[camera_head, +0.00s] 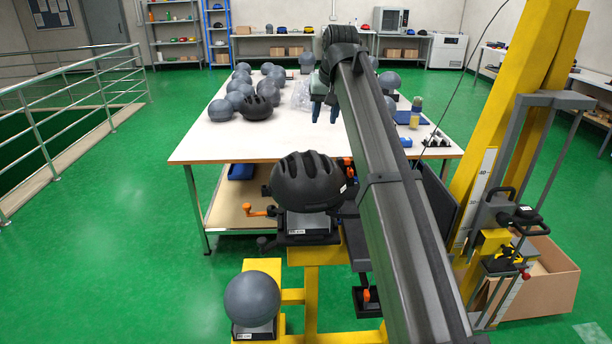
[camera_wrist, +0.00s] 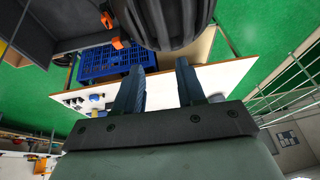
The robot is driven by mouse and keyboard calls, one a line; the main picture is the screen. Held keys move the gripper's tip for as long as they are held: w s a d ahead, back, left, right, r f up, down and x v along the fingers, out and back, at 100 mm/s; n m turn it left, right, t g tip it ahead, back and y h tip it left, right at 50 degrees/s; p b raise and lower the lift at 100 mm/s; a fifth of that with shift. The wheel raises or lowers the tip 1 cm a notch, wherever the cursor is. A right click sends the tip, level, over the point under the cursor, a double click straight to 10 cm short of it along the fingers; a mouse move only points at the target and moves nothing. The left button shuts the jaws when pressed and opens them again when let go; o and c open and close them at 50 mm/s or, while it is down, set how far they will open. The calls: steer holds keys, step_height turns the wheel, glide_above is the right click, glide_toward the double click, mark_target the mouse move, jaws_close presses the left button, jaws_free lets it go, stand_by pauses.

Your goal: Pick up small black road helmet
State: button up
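A black vented helmet (camera_head: 306,181) sits on a stand with a small labelled base at the near edge of the work area. A second black vented helmet (camera_head: 257,108) lies on the white table among grey headforms; I cannot tell from size alone which is the small road one. My gripper (camera_head: 325,113) hangs fingers-down above the table, right of the table helmet and beyond the stand helmet. In the wrist view my gripper (camera_wrist: 160,66) is open and empty, fingers apart. A black ribbed helmet (camera_wrist: 172,20) fills the top of that view, apart from the fingers.
The white table (camera_head: 200,150) holds several grey headforms (camera_head: 221,109) and a clear plastic bag (camera_head: 302,94). A grey ball-like headform (camera_head: 252,299) stands on a yellow frame at front. A yellow tower (camera_head: 540,90) rises at right. A blue crate (camera_wrist: 108,62) shows in the wrist view.

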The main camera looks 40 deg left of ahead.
glide_above(315, 152)
steer(key=s+d, duration=0.2)
steer(key=f, duration=0.7)
steer(key=shift+w+d+f, duration=0.1)
steer(key=shift+d+f, duration=0.1)
steer(key=shift+d+x, duration=0.2)
steer(key=shift+x, duration=2.45)
steer(key=shift+c, duration=0.3)
jaws_close()
